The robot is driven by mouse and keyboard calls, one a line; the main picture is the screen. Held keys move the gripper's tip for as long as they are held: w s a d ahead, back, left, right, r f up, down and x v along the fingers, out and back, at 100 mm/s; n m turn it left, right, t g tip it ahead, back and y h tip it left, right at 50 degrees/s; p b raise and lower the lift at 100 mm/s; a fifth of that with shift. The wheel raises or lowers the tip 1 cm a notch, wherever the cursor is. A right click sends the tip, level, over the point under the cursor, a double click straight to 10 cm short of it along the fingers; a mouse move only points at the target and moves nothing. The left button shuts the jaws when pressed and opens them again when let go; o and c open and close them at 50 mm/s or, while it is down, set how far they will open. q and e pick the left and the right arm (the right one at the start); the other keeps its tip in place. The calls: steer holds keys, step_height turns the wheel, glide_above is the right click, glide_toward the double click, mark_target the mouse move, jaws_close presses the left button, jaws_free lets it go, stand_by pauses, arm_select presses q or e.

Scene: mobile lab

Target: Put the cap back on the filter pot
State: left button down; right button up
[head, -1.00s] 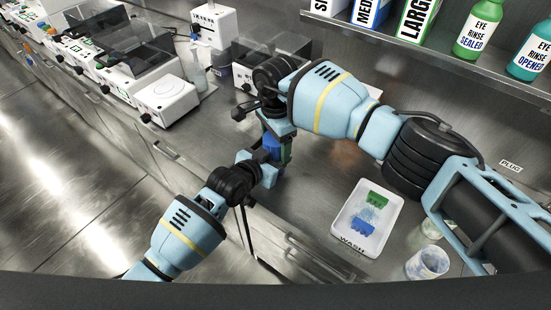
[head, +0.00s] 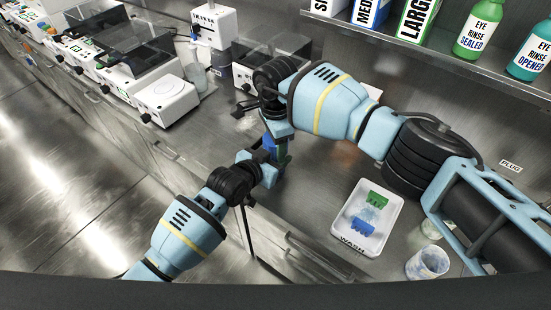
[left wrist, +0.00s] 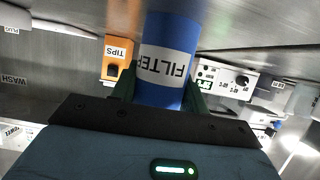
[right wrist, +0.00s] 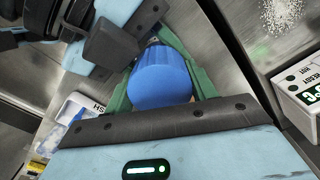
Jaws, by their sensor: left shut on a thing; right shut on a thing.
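The filter pot, a blue cylinder with a white FILTER label (left wrist: 165,65), is between the green fingers of my left gripper (left wrist: 160,92), which is shut on it. My right gripper (right wrist: 165,85) is shut on the blue rounded cap (right wrist: 160,72). In the head view, my right gripper (head: 275,138) is above my left gripper (head: 277,163), with blue (head: 269,143) showing between them. The arms hide most of both parts. I cannot tell whether the cap touches the pot or is seated on it.
A white WASH tray (head: 342,231) with green and blue pieces lies on the bench at right, near a clear beaker (head: 427,263). White lab devices (head: 167,99) line the bench at left. Bottles and boxes fill the shelf (head: 445,57) above.

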steer(key=shift+m, duration=0.8)
steer(key=o, duration=1.1)
steer(key=shift+r, duration=2.25)
steer(key=shift+c, duration=0.6)
